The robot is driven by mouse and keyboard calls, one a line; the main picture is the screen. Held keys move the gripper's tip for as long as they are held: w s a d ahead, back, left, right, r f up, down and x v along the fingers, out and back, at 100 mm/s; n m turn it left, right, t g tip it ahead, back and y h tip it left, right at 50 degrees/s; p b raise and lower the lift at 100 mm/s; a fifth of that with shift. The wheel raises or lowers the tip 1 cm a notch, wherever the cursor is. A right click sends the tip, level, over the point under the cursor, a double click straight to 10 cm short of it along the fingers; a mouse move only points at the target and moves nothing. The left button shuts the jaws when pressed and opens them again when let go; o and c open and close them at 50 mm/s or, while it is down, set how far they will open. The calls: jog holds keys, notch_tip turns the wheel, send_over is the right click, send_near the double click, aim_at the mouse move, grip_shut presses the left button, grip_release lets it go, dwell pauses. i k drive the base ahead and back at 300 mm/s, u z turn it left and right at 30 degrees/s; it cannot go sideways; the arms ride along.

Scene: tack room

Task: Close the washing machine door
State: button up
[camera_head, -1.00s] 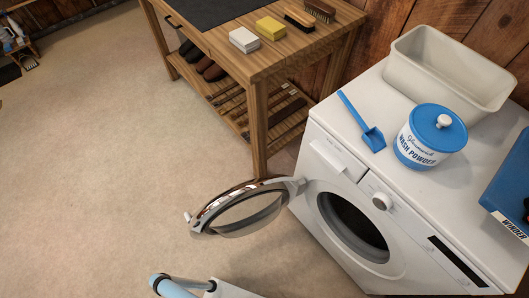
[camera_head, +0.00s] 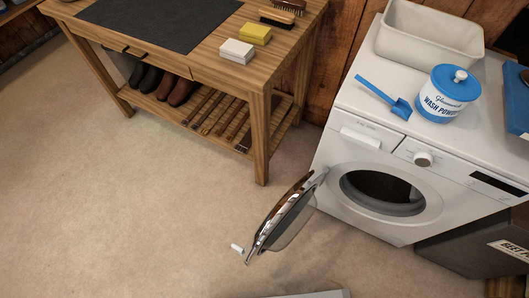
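The washing machine (camera_head: 350,206) stands at the right, white, with its round dark drum opening (camera_head: 385,188) uncovered. Its round door (camera_head: 286,216), with a silvery rim and a glass middle, stands wide open. It is hinged at the left of the opening and sticks out toward the lower left. A small white piece (camera_head: 237,247) shows at the door's free edge, probably its handle.
A wooden bench (camera_head: 262,135) with boots on its shelf stands left of the machine. A wash powder tub (camera_head: 446,97), a blue scoop (camera_head: 383,97) and a cream bin (camera_head: 430,40) rest on the machine. A dark box (camera_head: 465,250) stands beside it. The floor at left is clear.

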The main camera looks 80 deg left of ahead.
aim_at(281, 216)
jog(key=z, duration=0.05)
jog(key=k, duration=1.85)
jog(key=u, duration=1.45)
jog(key=i, duration=1)
jog(key=z, duration=0.6)
